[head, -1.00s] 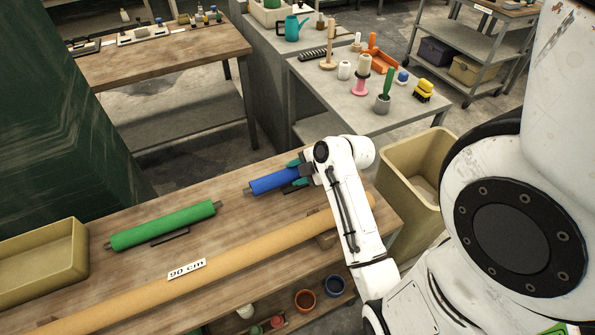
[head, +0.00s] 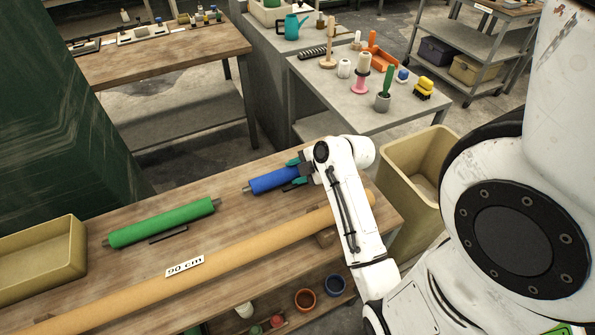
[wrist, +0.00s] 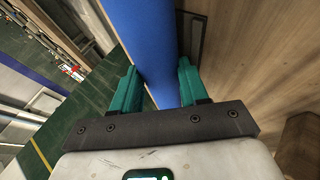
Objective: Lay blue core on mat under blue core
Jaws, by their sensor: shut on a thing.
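The blue core (head: 273,181) is a blue roller with a dark end pin, at the back right of the wooden bench. My gripper (head: 297,172) is shut on it near its right end, with teal fingers on both sides. In the wrist view the blue core (wrist: 143,40) runs between the fingers (wrist: 157,88). A thin dark outline or strip (wrist: 193,48) lies on the wood beside the core, partly hidden by a finger; I cannot tell if it is the mat. I cannot tell whether the core touches the bench or hangs just above it.
A green core (head: 163,223) lies to the left, with a dark strip near it. A long tan tube (head: 230,248) labelled 90 cm crosses the bench front. A tan bin (head: 62,266) stands at left and another bin (head: 425,165) at right. Bare wood lies between the cores.

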